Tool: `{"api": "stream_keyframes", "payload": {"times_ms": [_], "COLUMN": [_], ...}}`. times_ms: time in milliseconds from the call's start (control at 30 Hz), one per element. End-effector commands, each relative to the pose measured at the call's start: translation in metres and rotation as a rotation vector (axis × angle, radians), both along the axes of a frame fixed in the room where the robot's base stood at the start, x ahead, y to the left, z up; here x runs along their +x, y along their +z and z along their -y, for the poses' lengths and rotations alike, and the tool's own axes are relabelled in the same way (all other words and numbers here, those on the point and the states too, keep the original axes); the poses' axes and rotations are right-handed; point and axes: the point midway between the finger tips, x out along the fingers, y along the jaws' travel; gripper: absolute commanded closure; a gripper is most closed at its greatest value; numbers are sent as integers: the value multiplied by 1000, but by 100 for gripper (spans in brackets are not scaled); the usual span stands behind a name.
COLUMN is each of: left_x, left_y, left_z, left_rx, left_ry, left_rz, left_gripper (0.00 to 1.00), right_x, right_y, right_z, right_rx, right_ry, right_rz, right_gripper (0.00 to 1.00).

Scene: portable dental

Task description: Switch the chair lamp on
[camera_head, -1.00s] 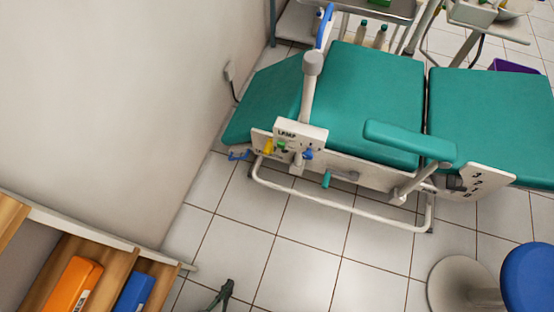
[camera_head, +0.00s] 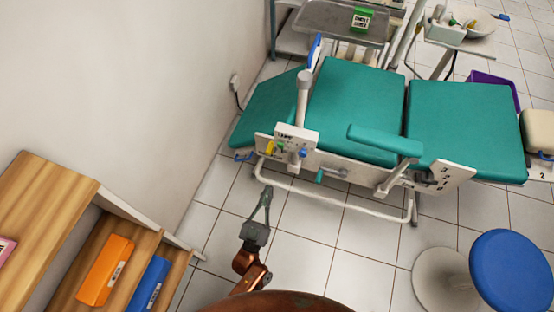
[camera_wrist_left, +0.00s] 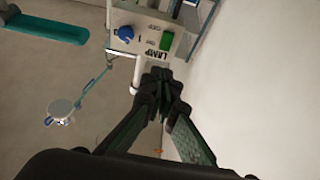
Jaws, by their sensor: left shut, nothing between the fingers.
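The white control box (camera_head: 297,132) marked LAMP is on the near side of the teal dental chair, below an upright post (camera_head: 303,95). A blue knob (camera_head: 302,153) and yellow and green parts show on its front. In the left wrist view the box (camera_wrist_left: 147,22) carries a blue knob (camera_wrist_left: 125,33) and a green switch (camera_wrist_left: 166,41); whether the switch is pressed cannot be told. My left gripper (camera_head: 267,189) is shut and empty, below and in front of the box. In the left wrist view its fingertips (camera_wrist_left: 158,84) are just below the box, apparently apart from it. My right gripper is out of view.
A white rail (camera_head: 335,201) runs low along the chair's near side. Wooden shelves (camera_head: 52,195) with orange and blue boxes stand at left by the wall. A blue stool (camera_head: 512,270) is at lower right. Tiled floor between is clear.

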Motion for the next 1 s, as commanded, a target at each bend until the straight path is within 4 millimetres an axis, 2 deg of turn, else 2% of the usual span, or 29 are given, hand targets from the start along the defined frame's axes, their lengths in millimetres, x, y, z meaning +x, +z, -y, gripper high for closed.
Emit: {"api": "stream_keyframes", "payload": {"times_ms": [167, 467, 700, 1000], "left_x": [15, 67, 103, 121], "left_y": [7, 30, 46, 56], "left_z": [5, 22, 33, 39], "left_rx": [-2, -4, -3, -1], "left_ry": [0, 0, 0, 0], "left_rz": [3, 2, -1, 0], "left_gripper": [100, 100, 100, 100], "right_x": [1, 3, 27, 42], "right_y": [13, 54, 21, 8], "right_z": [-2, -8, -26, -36], "right_rx": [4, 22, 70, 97], "right_ry": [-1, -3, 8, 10], "right_rz": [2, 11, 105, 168], "right_gripper": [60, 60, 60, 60]}}
